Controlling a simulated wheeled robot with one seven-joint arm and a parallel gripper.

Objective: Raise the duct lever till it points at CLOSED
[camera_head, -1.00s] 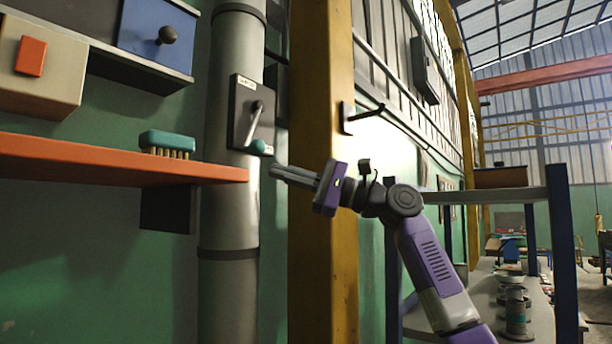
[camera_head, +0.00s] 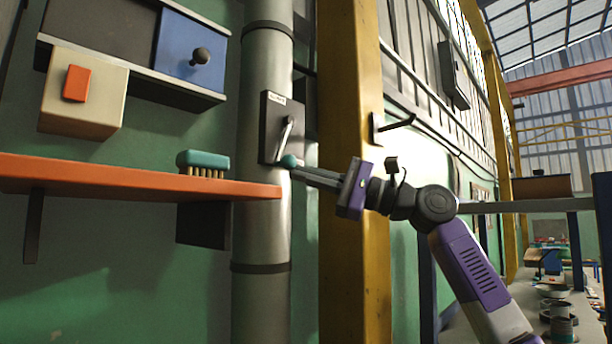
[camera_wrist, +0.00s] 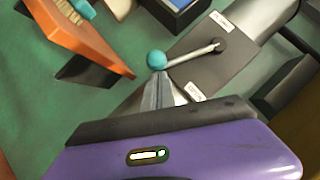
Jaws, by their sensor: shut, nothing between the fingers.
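The duct lever has a pale rod with a teal ball knob (camera_head: 289,161) and hangs down from its pivot on a dark plate (camera_head: 270,128) on the grey duct. The wrist view shows the knob (camera_wrist: 156,60), the rod (camera_wrist: 190,55) and the plate (camera_wrist: 200,72) with two small white labels, too small to read. My gripper (camera_head: 293,170) is shut and empty. Its fingertips are at the knob, just below it in the head view; the wrist view shows them (camera_wrist: 160,78) right against or just short of it. I cannot tell whether they touch.
An orange shelf (camera_head: 120,180) with a teal brush (camera_head: 203,162) ends left of the lever. A yellow column (camera_head: 352,110) stands to the right, with a dark hook (camera_head: 392,125) beyond it. A box with an orange button (camera_head: 84,92) and a blue drawer (camera_head: 190,55) are upper left.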

